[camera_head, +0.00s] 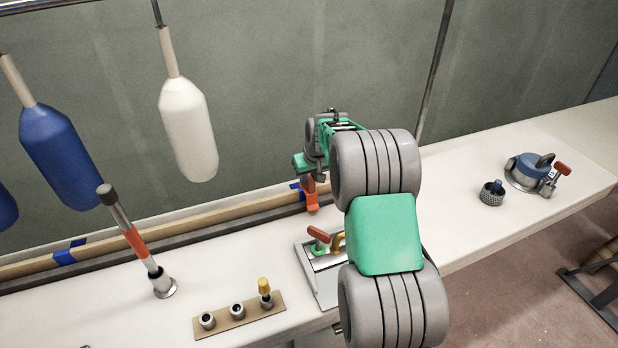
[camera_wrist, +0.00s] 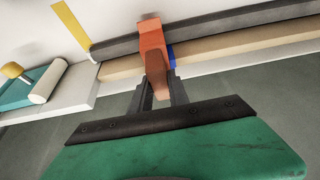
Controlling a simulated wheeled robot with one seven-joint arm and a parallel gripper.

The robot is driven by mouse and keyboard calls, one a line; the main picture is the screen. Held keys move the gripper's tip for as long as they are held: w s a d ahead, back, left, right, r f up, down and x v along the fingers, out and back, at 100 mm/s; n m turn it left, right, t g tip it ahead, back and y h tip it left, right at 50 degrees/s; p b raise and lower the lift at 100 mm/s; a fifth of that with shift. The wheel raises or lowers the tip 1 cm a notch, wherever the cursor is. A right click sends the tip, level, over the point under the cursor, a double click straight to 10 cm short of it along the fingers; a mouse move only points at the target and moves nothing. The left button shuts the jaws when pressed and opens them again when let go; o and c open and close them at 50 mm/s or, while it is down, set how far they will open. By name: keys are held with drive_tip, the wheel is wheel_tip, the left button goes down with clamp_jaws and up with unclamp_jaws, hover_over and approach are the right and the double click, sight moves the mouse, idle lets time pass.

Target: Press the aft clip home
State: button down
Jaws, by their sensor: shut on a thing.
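An orange clip (camera_head: 312,199) is at the long rail (camera_head: 140,240) along the back of the white bench, next to a blue tape mark (camera_head: 296,189). In the wrist view the clip (camera_wrist: 151,38) lies across the dark strip of the rail, and its lower tongue sits between my fingers. My gripper (camera_wrist: 160,88) is shut on that tongue. In the head view my gripper (camera_head: 311,180) is just above the clip, partly hidden by my arm. I cannot tell whether the clip is fully seated on the rail.
White (camera_head: 188,130) and blue (camera_head: 60,155) fenders hang at the left. A plate with a red-handled fitting (camera_head: 318,238) is partly behind my arm. A blue-topped fitting (camera_head: 525,172) stands far right.

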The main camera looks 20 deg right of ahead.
drive_tip(key=shift+s+f, duration=0.15)
drive_tip(key=shift+f, duration=0.25)
drive_tip(key=c, duration=1.5)
unclamp_jaws()
drive_tip(key=o, duration=0.3)
drive_tip(key=shift+r, duration=0.15)
drive_tip(key=shift+o, duration=0.2)
drive_tip(key=shift+r, duration=0.1)
drive_tip(key=v, duration=0.7)
drive_tip(key=shift+r+b, duration=0.3)
drive_tip(key=s+a+r+p, duration=0.1)
drive_tip(key=s+a+r, duration=0.35)
drive_tip(key=s, duration=0.25)
drive_tip(key=s+a+r+p, duration=0.1)
drive_tip(key=s+a+r, duration=0.2)
drive_tip(key=s+a, duration=0.3)
drive_tip(key=s+a+f+g, duration=0.1)
drive_tip(key=s+a+f, duration=0.1)
drive_tip(key=s, duration=1.5)
drive_tip(key=shift+a+f+p, duration=0.15)
drive_tip(key=shift+a+p, duration=0.3)
drive_tip(key=shift+a, duration=0.2)
